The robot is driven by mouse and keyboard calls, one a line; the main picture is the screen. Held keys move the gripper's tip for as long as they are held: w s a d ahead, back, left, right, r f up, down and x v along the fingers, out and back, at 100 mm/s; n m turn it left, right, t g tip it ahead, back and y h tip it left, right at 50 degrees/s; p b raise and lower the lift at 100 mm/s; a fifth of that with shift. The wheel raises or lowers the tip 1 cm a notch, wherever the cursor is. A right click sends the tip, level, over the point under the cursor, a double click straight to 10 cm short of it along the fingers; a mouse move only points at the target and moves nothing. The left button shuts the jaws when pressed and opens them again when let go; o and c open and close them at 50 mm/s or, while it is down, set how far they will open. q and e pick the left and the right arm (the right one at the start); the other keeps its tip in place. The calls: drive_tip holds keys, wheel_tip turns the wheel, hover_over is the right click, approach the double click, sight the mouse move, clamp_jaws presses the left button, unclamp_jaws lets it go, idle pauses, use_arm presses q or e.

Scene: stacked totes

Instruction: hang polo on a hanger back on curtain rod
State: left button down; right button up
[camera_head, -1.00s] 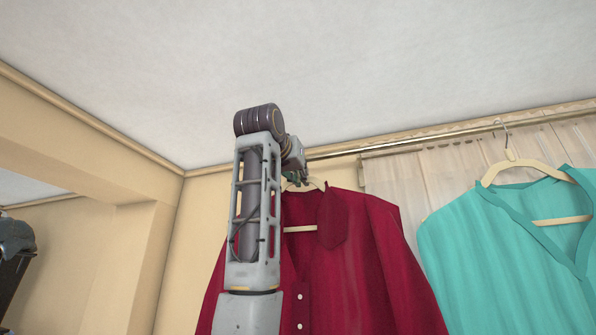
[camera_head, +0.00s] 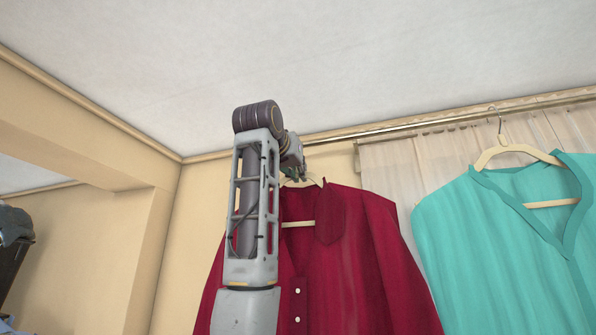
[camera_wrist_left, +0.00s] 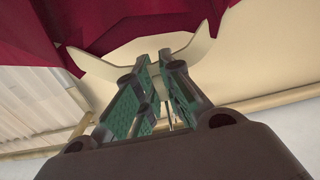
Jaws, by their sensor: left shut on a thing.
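The dark red polo (camera_head: 345,250) hangs on a cream hanger (camera_head: 300,225) in front of the wall. My left gripper (camera_head: 292,172) is at the top of this hanger, partly hidden behind my forearm. In the left wrist view, the green-padded fingers (camera_wrist_left: 150,95) are shut on the neck of the hanger (camera_wrist_left: 140,72), and a thin metal hook shows between them. The metal curtain rod (camera_head: 400,128) runs along the upper wall. I cannot tell whether the polo's hook touches the rod. My right gripper is not in view.
A teal shirt (camera_head: 510,245) on a cream hanger (camera_head: 515,150) hangs from the rod to the right. A pale curtain (camera_head: 400,170) hangs behind it. Bare wall (camera_head: 195,210) lies left of the polo. A dark object (camera_head: 14,235) stands at the left edge.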

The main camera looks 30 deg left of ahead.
use_arm(q)
drive_tip(key=c, duration=1.5)
unclamp_jaws()
drive_tip(key=shift+s, duration=0.15)
drive_tip(key=v, duration=1.2)
drive_tip(key=shift+f, duration=0.1)
